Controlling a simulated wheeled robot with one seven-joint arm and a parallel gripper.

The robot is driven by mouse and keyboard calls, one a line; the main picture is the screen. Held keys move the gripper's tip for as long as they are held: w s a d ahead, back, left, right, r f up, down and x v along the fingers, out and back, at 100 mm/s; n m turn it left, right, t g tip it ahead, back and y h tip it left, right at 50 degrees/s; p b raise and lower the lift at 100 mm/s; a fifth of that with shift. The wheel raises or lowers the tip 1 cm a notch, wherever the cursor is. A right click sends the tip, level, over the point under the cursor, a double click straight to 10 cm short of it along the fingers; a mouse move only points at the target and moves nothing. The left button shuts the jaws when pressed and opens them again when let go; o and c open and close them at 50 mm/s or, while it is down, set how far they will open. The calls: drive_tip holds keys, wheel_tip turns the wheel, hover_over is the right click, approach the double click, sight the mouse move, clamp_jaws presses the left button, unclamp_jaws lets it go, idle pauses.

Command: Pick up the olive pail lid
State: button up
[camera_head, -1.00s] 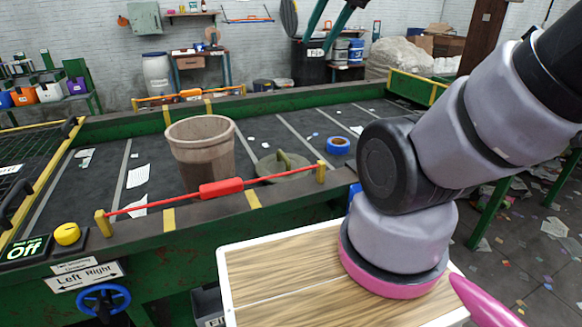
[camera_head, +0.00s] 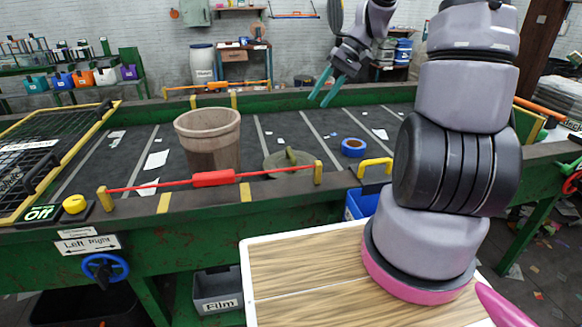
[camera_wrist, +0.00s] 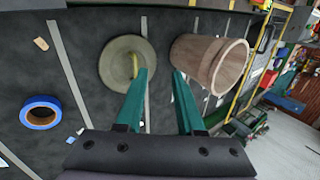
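The olive pail lid (camera_head: 273,163) is a flat round disc with an upright handle (camera_head: 291,156). It lies on the dark belt, partly hidden by the red bar in the head view. In the wrist view the lid (camera_wrist: 113,66) is whole, with its handle seen as a yellowish strip.
A brown pail (camera_head: 209,147) stands upright on the belt left of the lid. A blue tape roll (camera_head: 354,147) lies to its right. A red bar (camera_head: 213,179) runs along the near belt edge. Paper scraps lie on the belt.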

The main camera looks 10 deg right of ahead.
drive_tip(key=w+d+f+y, duration=0.2)
drive_tip(key=w+f+y, duration=0.3)
drive_tip(key=f, duration=0.6)
drive_tip(key=t+y, duration=0.3)
drive_tip(key=y, duration=0.1)
approach(290, 150)
drive_tip(key=shift+w+d+m, duration=0.3)
drive_tip(key=shift+d, duration=0.05)
drive_tip(key=shift+w+a+f, duration=0.1)
drive_tip(key=shift+a+f, duration=0.05)
drive_tip(key=x, duration=0.4)
drive_tip(key=shift+a+f, duration=0.15)
drive_tip(key=shift+a, duration=0.15)
drive_tip(key=shift+s+x, duration=0.15)
drive_tip(key=shift+x, duration=1.25)
drive_tip(key=shift+s+x, duration=0.1)
drive_tip(key=shift+x, duration=1.35)
drive_tip(key=shift+f, duration=0.2)
clamp_jaws()
